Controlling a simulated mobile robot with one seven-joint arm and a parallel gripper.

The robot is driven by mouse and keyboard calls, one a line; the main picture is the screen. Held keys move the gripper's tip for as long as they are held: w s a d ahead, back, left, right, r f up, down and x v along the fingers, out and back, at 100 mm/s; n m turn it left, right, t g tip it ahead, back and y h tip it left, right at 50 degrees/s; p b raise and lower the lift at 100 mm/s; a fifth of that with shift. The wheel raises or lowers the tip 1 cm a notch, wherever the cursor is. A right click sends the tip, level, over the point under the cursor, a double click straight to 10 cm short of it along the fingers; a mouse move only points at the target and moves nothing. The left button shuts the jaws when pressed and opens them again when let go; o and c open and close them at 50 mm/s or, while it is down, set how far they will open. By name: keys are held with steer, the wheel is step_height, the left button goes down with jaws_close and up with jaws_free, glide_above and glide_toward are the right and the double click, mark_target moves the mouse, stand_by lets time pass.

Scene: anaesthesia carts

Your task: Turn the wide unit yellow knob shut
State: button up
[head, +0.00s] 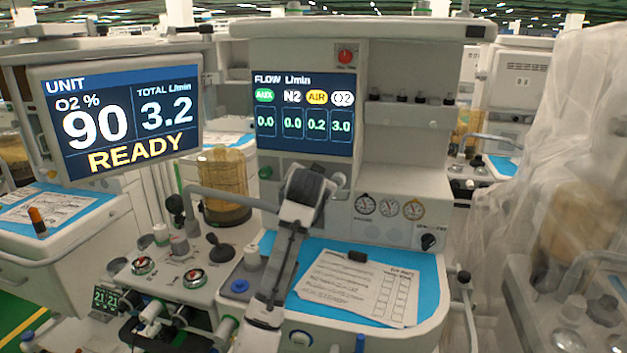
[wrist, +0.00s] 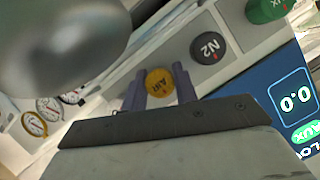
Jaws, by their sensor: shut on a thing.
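The yellow knob (wrist: 159,86), marked AIR, sits on the pale panel in the wrist view. My gripper (wrist: 160,78) has its two purple-grey fingers on either side of the knob and is shut on it. In the head view my gripper (head: 312,186) is in front of the panel below the flow screen (head: 305,113), and it hides the yellow knob there. The flow screen reads AIR 0.2, O2 3.0, N2 0.0 and AUX 0.0.
A black N2 knob (wrist: 208,47) and a green knob (wrist: 267,9) are beside the yellow one. A large blurred grey shape (wrist: 65,40) fills the wrist view's upper left. Gauges (head: 388,207) are right of my gripper. Papers (head: 352,287) lie on the blue worktop below.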

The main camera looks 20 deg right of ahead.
stand_by(0.4)
steer(key=o, duration=0.7)
steer(key=b+v, duration=0.2)
steer(key=v, duration=1.2)
steer(key=shift+d, duration=0.1)
